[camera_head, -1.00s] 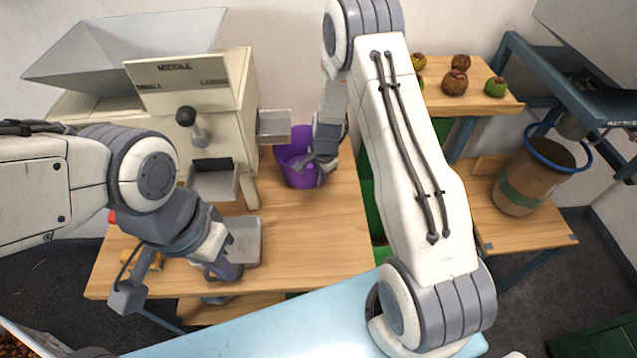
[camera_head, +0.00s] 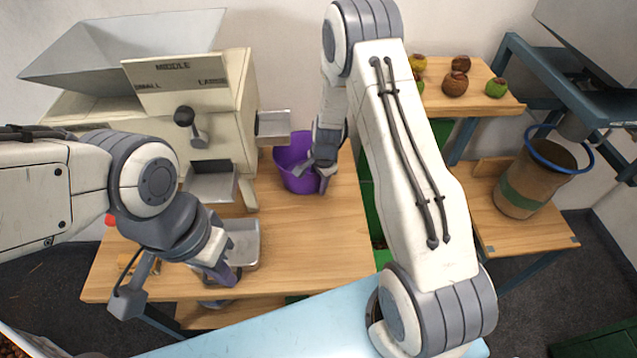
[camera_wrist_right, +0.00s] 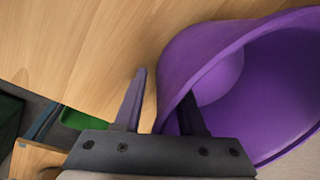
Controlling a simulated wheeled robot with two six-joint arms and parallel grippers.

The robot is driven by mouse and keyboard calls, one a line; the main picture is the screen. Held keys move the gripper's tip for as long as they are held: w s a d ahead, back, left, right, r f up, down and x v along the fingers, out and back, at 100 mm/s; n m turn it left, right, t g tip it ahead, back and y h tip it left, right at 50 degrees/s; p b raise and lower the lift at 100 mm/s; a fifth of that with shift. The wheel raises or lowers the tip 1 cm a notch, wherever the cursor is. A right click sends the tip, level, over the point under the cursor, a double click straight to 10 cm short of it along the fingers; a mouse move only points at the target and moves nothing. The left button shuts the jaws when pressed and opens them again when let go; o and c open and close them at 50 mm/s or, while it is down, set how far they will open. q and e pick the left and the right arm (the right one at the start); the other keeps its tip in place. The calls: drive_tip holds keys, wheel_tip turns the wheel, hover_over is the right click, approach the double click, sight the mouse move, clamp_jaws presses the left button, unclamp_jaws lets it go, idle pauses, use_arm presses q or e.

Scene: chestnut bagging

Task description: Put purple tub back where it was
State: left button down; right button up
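The purple tub (camera_head: 290,157) stands upright on the wooden table (camera_head: 310,240), below the right-hand metal chute of the sorting machine. My right gripper (camera_head: 322,180) is at the tub's right front side. In the right wrist view the tub (camera_wrist_right: 225,65) has its wall between my right gripper's (camera_wrist_right: 162,100) two fingers. One finger is inside the tub and the other is outside, with a visible gap to the wall, so the gripper is open. My left gripper (camera_head: 228,277) hangs near the table's front edge by a metal tray; its finger gap is unclear.
The cream sorting machine (camera_head: 190,85) with its metal chutes stands behind the left of the table. A metal tray (camera_head: 245,243) lies at front. A brown bucket with a blue rim (camera_head: 545,180) stands on the right-hand table. The middle of the main table is clear.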

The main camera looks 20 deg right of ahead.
wheel_tip(320, 180, up, 12)
drive_tip(key=s+f, duration=0.1)
drive_tip(key=s, duration=0.1)
drive_tip(key=s+a+r+n, duration=0.4)
drive_tip(key=a+r+n, duration=0.1)
drive_tip(key=a+r, duration=0.15)
drive_tip(key=s+a+r+n, duration=0.2)
drive_tip(key=s+n, duration=0.3)
drive_tip(key=s, duration=0.3)
drive_tip(key=s+a+r+n+g, duration=0.1)
drive_tip(key=s+a+r+n, duration=0.2)
drive_tip(key=s+n, duration=0.3)
drive_tip(key=s+a+r+n, duration=0.3)
drive_tip(key=s+a+n, duration=0.1)
drive_tip(key=s, duration=0.6)
drive_tip(key=shift+s+a+r+n+g, duration=0.25)
drive_tip(key=shift+n+g, duration=0.15)
drive_tip(key=shift+n, duration=0.5)
drive_tip(key=shift+d, duration=0.1)
